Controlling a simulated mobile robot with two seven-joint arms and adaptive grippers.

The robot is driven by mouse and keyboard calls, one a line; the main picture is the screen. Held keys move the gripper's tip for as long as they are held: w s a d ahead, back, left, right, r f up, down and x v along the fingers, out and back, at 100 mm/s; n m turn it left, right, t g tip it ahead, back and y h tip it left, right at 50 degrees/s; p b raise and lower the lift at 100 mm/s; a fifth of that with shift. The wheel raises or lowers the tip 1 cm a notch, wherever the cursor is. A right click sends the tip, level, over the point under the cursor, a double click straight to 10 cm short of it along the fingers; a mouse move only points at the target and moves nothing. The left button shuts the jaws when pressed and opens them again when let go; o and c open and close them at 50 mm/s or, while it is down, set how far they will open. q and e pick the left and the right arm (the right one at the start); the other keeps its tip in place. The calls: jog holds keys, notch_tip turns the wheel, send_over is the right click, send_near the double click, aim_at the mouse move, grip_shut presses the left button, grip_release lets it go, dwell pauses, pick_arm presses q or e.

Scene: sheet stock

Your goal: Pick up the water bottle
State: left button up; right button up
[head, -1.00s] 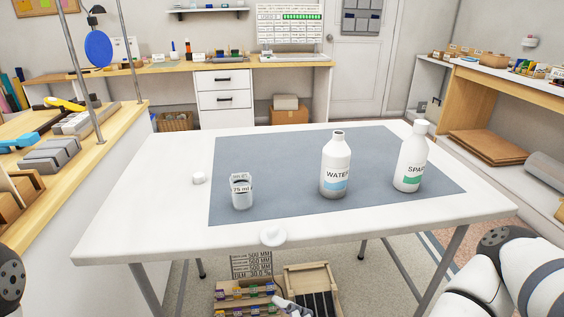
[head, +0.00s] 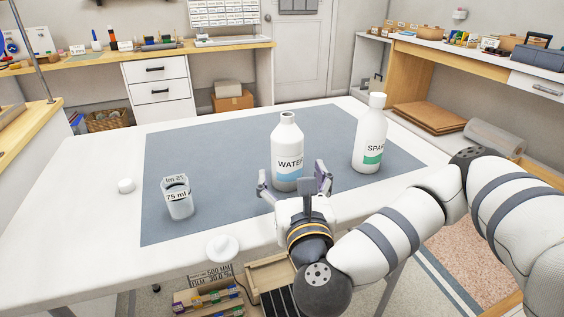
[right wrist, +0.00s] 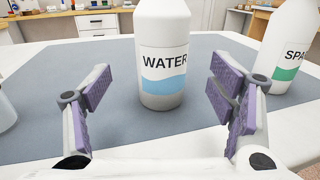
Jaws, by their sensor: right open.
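The water bottle (head: 287,150) is white with a blue wave label and stands upright and uncapped on the grey mat (head: 225,145). In the right wrist view the water bottle (right wrist: 162,60) stands straight ahead, between the lines of the two fingers and apart from both. My right gripper (head: 293,183) is open and empty, just in front of the bottle. Its purple-padded fingers also show in the right wrist view (right wrist: 160,95). My left gripper is not in view.
A capped bottle labelled SPAR (head: 369,137) stands to the right of the water bottle. A beaker marked 75 ml (head: 178,199) stands at left. A small white cap (head: 126,186) and a white round object (head: 222,248) lie on the white table (head: 95,215).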

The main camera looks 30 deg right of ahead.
aim_at(287, 135)
jog(key=x, duration=0.8)
jog(key=shift+w+d+p, duration=0.1)
jog(key=shift+d+p, duration=0.05)
jog(key=shift+p, duration=0.15)
jog(key=shift+r, duration=0.1)
jog(key=c, duration=1.6)
jog(key=shift+r, duration=0.3)
notch_tip(287, 135, up, 4)
jog(key=shift+f+p, duration=0.1)
jog(key=shift+p, duration=0.9)
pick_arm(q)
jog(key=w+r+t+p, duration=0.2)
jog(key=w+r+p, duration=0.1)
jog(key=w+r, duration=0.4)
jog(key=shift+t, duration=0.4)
pick_arm(e)
jog(key=s+a+r, duration=0.7)
jog(key=s+r, duration=0.1)
jog(key=s, duration=0.4)
jog(key=shift+a+r, duration=0.25)
jog(key=shift+a, duration=0.05)
